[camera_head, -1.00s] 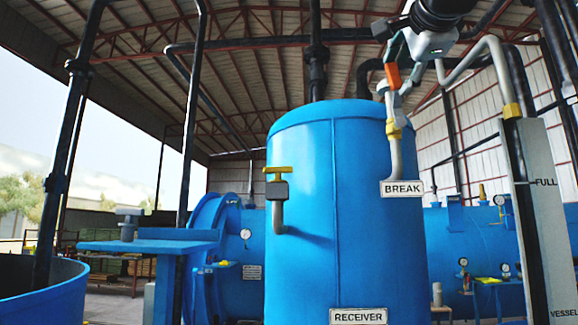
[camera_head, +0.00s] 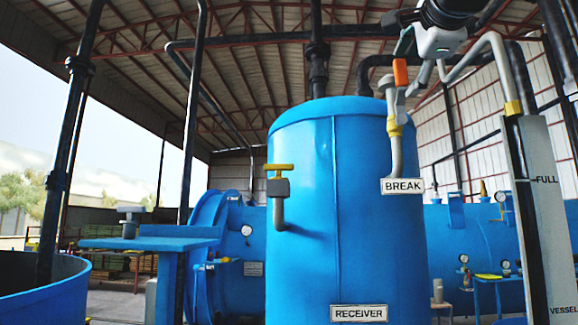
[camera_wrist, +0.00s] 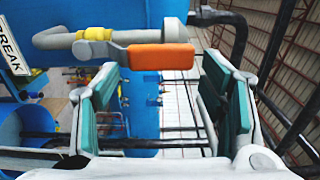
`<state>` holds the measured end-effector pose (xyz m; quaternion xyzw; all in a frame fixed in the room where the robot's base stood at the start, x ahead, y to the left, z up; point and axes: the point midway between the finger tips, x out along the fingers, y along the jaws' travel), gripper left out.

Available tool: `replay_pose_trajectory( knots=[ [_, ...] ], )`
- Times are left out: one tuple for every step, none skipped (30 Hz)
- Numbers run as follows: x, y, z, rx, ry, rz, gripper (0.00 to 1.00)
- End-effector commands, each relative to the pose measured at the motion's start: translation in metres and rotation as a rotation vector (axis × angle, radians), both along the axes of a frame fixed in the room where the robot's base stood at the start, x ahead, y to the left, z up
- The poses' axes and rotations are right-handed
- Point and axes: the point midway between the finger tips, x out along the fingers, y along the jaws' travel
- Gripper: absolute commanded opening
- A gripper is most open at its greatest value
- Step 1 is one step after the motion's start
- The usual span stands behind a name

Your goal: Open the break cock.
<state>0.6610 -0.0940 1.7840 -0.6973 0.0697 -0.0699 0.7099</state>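The break cock has an orange handle (camera_head: 400,73) standing nearly upright above a yellow collar (camera_head: 394,127) on a grey pipe (camera_head: 397,158). The BREAK sign (camera_head: 403,186) hangs below it on the blue receiver tank (camera_head: 310,220). In the wrist view the orange handle (camera_wrist: 160,57) lies level, roughly in line with the pipe and yellow fitting (camera_wrist: 95,34). My gripper (camera_head: 414,62) is beside the handle at the upper right. In the wrist view my gripper (camera_wrist: 162,75) is open and empty, with the handle just ahead of the gap between its green-padded fingers. Contact cannot be told.
A dark pipe (camera_head: 368,75) runs behind the cock, and a light pipe (camera_head: 494,50) and a gauge panel (camera_head: 540,220) stand to the right. A blue table (camera_head: 150,244) is at left.

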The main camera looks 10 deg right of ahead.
Motion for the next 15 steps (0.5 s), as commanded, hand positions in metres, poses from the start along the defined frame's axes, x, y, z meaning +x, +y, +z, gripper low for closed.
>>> replay_pose_trajectory(
  knots=[
    [0.0,0.0,0.0,-0.001,0.0,0.0,0.7],
    [0.0,0.0,0.0,-0.001,0.0,0.0,0.7],
    [0.0,0.0,0.0,-0.001,0.0,0.001,0.7],
    [0.0,0.0,0.0,-0.001,-0.001,0.001,0.7],
    [0.0,0.0,0.0,-0.002,-0.001,0.001,0.7],
    [0.0,0.0,0.0,-0.002,-0.001,0.001,0.7],
    [0.0,0.001,0.0,-0.002,-0.001,0.001,0.7],
    [0.0,0.001,0.0,-0.002,-0.001,0.001,0.7],
    [-0.001,0.001,0.001,-0.002,-0.001,0.001,0.7],
    [-0.003,0.001,0.001,-0.002,-0.002,0.001,0.7],
    [-0.005,0.002,0.001,-0.002,-0.002,0.001,0.7],
    [-0.009,0.002,0.001,-0.003,-0.003,0.001,0.7],
    [-0.013,0.003,0.002,-0.003,-0.004,0.001,0.7],
    [-0.017,0.004,0.002,-0.003,-0.005,0.001,0.7],
    [-0.023,0.005,0.002,-0.003,-0.005,0.001,0.7]
  ],
)
